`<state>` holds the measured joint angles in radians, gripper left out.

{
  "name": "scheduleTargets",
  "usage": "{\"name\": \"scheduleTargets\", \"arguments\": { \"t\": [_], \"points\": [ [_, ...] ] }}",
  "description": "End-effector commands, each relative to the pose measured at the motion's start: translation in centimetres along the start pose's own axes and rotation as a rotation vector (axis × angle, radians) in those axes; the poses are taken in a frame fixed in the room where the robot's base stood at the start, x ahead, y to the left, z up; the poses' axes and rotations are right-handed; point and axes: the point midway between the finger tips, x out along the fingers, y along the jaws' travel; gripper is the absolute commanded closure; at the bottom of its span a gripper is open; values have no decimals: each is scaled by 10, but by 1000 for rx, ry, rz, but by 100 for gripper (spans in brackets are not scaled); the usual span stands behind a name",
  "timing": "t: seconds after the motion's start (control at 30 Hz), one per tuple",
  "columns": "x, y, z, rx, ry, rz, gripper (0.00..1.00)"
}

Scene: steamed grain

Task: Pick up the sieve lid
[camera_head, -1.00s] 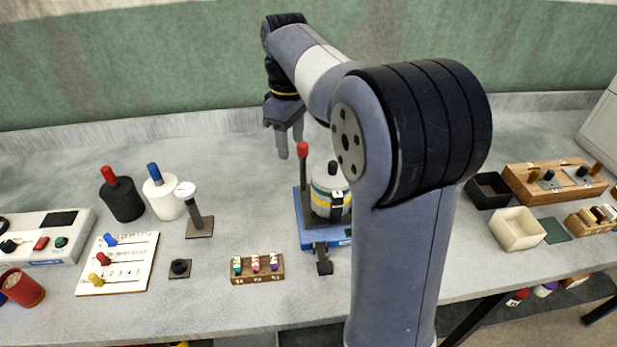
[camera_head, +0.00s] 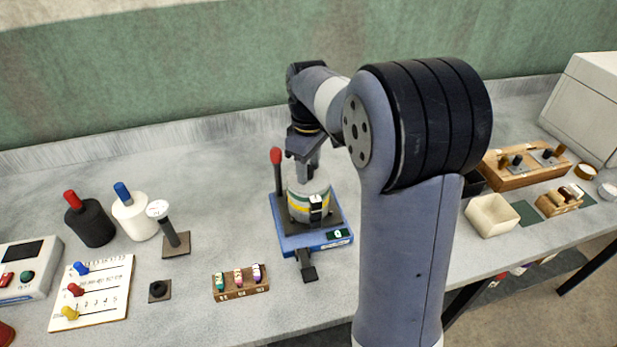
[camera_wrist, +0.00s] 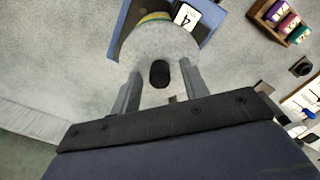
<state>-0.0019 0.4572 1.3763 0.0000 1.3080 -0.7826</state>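The sieve lid (camera_wrist: 147,46) is a round, pale grey disc with a black knob (camera_wrist: 160,74) on top, seen in the wrist view. It sits on the sieve stack (camera_head: 307,205), which has yellow and green bands and stands on the blue shaker base (camera_head: 312,240). My gripper (camera_wrist: 158,82) is open, with one finger on each side of the knob and visible gaps between. I cannot tell how far the fingertips are above the lid.
A red-topped lever (camera_head: 277,157) rises from the base at the left, close to my gripper. A small wooden rack (camera_head: 241,283) stands in front. Black (camera_head: 90,222) and white (camera_head: 136,216) bottles and a dial gauge (camera_head: 160,210) stand left. An open cream box (camera_head: 491,216) lies right.

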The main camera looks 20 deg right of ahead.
Motion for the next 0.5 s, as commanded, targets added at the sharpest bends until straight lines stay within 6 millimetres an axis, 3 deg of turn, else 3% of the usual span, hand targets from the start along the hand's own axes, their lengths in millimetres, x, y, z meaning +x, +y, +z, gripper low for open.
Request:
{"name": "scheduleTargets", "arguments": {
  "t": [0.5],
  "points": [
    [0,0,0,0,0,0,100]
  ]
}}
